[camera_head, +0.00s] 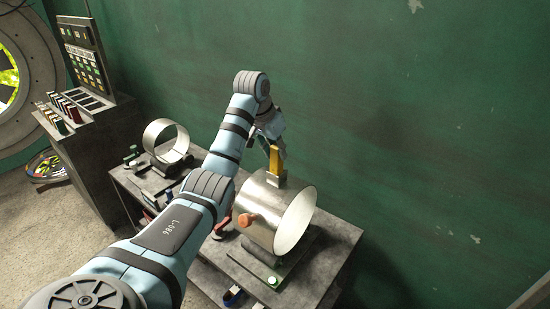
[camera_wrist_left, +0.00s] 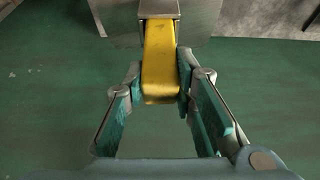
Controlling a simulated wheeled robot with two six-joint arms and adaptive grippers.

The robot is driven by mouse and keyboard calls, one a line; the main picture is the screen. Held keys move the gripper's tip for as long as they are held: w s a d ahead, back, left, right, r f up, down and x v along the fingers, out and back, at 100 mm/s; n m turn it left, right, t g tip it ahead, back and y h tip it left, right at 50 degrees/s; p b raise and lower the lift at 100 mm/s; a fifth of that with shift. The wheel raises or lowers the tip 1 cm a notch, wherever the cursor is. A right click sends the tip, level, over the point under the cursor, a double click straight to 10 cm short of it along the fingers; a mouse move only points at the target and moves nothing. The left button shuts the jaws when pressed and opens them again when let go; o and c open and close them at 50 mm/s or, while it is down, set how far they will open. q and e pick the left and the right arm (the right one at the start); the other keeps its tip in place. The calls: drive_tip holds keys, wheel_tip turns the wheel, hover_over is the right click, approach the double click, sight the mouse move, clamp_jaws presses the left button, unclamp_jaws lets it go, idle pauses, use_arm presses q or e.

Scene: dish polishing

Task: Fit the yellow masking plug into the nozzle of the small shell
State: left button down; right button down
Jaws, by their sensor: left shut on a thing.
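My left gripper (camera_head: 271,138) is shut on the yellow masking plug (camera_head: 275,160), above the nearer metal shell (camera_head: 262,212). In the left wrist view, the gripper (camera_wrist_left: 160,88) holds the yellow plug (camera_wrist_left: 160,65) between its two fingers. The plug's far end meets the square grey nozzle (camera_wrist_left: 159,8). In the head view this nozzle (camera_head: 275,179) stands on top of the shell, with the plug upright over it. I cannot tell how deep the plug sits. My right gripper is not in view.
The nearer shell lies on a dark cradle (camera_head: 245,259) on the grey bench, with an orange plug (camera_head: 246,220) on its side. Another open metal shell (camera_head: 166,140) stands farther left. A green wall (camera_head: 400,120) rises close behind. A control panel (camera_head: 84,55) stands at far left.

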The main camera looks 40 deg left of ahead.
use_arm(q)
wheel_tip(320, 180, down, 2)
drive_tip(key=shift+d+f, duration=0.1)
drive_tip(key=shift+w+f, duration=0.25)
drive_tip(key=shift+f, duration=0.05)
drive_tip(key=c, duration=1.3)
unclamp_jaws()
drive_tip(key=shift+c, duration=0.2)
drive_tip(key=shift+r, duration=0.1)
